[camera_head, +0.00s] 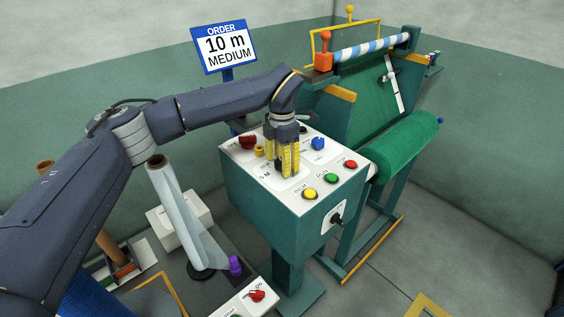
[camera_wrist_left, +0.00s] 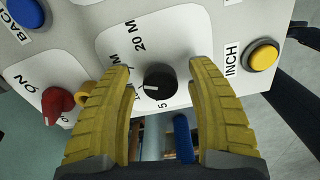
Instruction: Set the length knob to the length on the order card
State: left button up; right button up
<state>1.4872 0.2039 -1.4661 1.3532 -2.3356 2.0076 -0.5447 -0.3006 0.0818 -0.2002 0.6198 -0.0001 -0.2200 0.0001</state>
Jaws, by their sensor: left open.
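The order card (camera_head: 226,47) at the back reads "10 m MEDIUM". My left gripper (camera_head: 288,172) is open and points down over the top of the green control box, hiding most of the length dial in the head view. In the left wrist view the black length knob (camera_wrist_left: 160,82) lies between the two yellow fingers (camera_wrist_left: 160,100), with a visible gap on each side. My right gripper is out of view.
The box top also holds a red knob (camera_head: 247,142), a blue button (camera_head: 318,143) and yellow (camera_head: 310,193), green (camera_head: 331,178) and red (camera_head: 351,164) buttons. A green net roll (camera_head: 404,146) is behind right. A clear-wrapped roll (camera_head: 180,210) stands at left.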

pick_arm(q)
grip_shut()
dwell(0.4)
jog(key=shift+n, duration=0.3)
jog(key=n, duration=0.4)
jog(key=shift+w+n, duration=0.1)
jog(key=shift+n, duration=0.2)
jog(key=shift+a+n, duration=0.1)
jog(key=shift+n, duration=2.1)
grip_release()
